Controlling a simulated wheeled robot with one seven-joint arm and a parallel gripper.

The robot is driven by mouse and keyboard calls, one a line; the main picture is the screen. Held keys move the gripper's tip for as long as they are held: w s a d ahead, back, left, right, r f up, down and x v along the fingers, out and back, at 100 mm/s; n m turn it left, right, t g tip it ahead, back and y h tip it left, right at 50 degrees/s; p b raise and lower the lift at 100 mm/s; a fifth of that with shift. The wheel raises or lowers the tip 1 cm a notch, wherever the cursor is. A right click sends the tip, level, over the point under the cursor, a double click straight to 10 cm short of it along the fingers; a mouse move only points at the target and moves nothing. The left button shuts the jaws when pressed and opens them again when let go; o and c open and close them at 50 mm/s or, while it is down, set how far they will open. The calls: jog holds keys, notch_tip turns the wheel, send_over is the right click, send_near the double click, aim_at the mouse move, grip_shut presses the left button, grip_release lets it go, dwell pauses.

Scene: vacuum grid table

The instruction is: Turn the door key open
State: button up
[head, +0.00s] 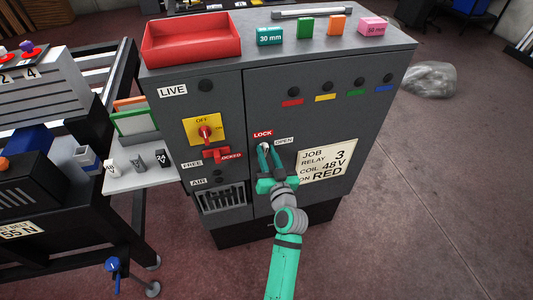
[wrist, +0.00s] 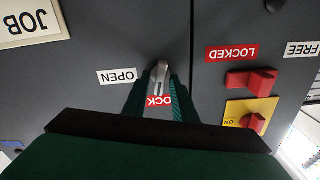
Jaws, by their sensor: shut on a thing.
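The door key (wrist: 161,72) is a small silver piece on the grey cabinet door (head: 340,100). In the wrist view, which looks upside down, it lies between my gripper's fingers, its long side running towards the red LOCK label (wrist: 160,101). The white OPEN label (wrist: 117,76) is to one side. In the head view my green gripper (head: 267,152) reaches up to the door just below the LOCK label (head: 263,134) and left of the OPEN label (head: 284,141). It is shut on the key; the fingers hide part of it.
A red handle (head: 216,155) beside a LOCKED label and a yellow-backed red switch (head: 205,131) sit left of the door. A red tray (head: 192,40) and several coloured blocks stand on the cabinet top. A job card (head: 327,165) is on the door's right. Open floor lies to the right.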

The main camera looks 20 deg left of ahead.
jog(key=m, duration=0.3)
jog(key=shift+d+m, duration=0.2)
jog(key=shift+m, duration=0.2)
jog(key=shift+w+f+m, duration=0.1)
jog(key=shift+m, duration=2.4)
jog(key=shift+w+f+m, duration=0.1)
jog(key=shift+m, duration=2.4)
jog(key=shift+s, duration=0.1)
jog(key=o, duration=0.7)
jog(key=shift+s, duration=0.1)
